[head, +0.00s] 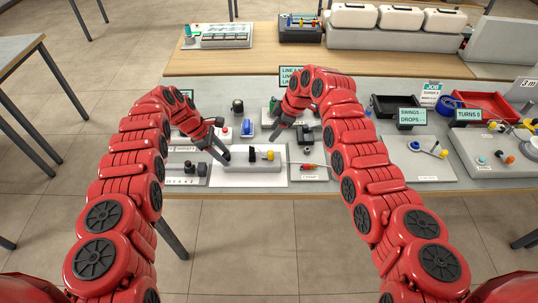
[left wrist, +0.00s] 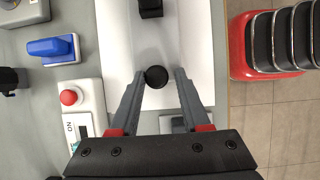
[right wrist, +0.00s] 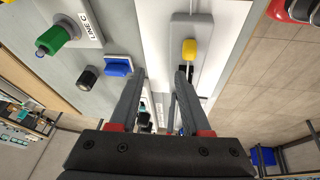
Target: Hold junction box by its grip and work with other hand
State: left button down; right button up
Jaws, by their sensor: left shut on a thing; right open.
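The junction box appears to be the pale grey block (head: 262,165) on a white mat, with a black part and a yellow knob (head: 270,156) on top. My left gripper (head: 224,151) is at its left end. In the left wrist view its fingers stand around a round black knob (left wrist: 157,76), shut on it; this appears to be the box's grip. My right gripper (head: 284,128) is open and empty, above and behind the box. In the right wrist view the yellow knob (right wrist: 189,50) lies just beyond its right finger.
A blue block (left wrist: 50,46) and a red button (left wrist: 70,97) stand beside the mat. A green part (right wrist: 55,38) is near a LINE C label. A red tray (head: 490,104) and more panels are at the right. A cable with a red-orange end (head: 308,167) lies right of the box.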

aim_at(270, 153)
jog(key=shift+n+g+h, duration=0.4)
jog(key=shift+n+g, duration=0.3)
jog(key=shift+g, duration=0.2)
jog(key=shift+s+a+f, duration=0.2)
jog(key=shift+s+f, duration=0.45)
jog(key=shift+f, duration=0.3)
jog(key=shift+s+a+f, duration=0.2)
jog(key=shift+s+f, duration=0.4)
jog(key=shift+f, duration=0.3)
jog(key=shift+s+a+f, duration=0.2)
jog(key=shift+s+f, duration=0.45)
jog(key=shift+f, duration=0.3)
grip_shut()
